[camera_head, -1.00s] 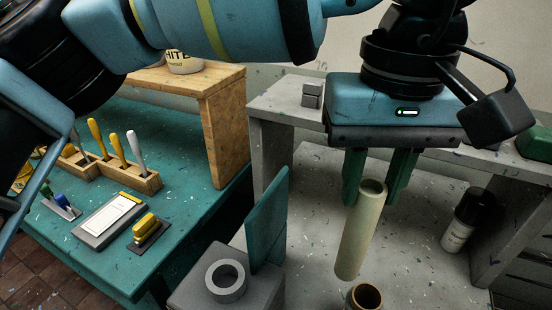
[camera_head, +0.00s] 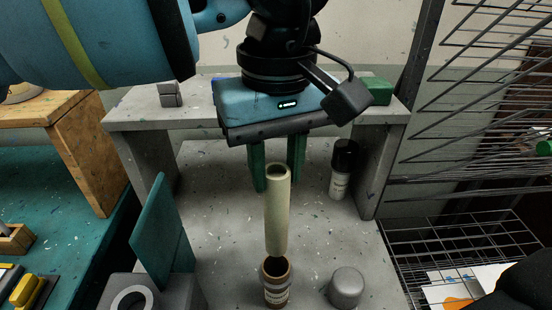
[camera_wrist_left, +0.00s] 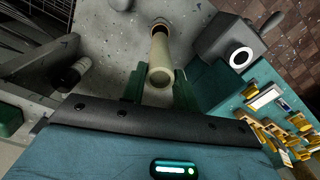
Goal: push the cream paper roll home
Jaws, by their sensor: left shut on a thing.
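The cream paper roll (camera_head: 277,218) is a long pale tube, held close to upright near its top end. My left gripper (camera_head: 277,184) has its green fingers on either side of the roll and is shut on it. A small brown open container with a pale label (camera_head: 276,293) stands just below the roll's lower end. The lower end overlaps the container's far rim in the head view; I cannot tell whether it is inside. In the left wrist view the roll (camera_wrist_left: 159,58) points away from the fingers (camera_wrist_left: 160,92). My right gripper is not in view.
A grey rounded lump (camera_head: 346,286) stands right of the container. A black-capped bottle (camera_head: 342,170) stands behind, under the grey shelf (camera_head: 200,115). A teal panel (camera_head: 162,235) and a grey block with a ring (camera_head: 133,300) are at left. A wire rack (camera_head: 460,235) is at right.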

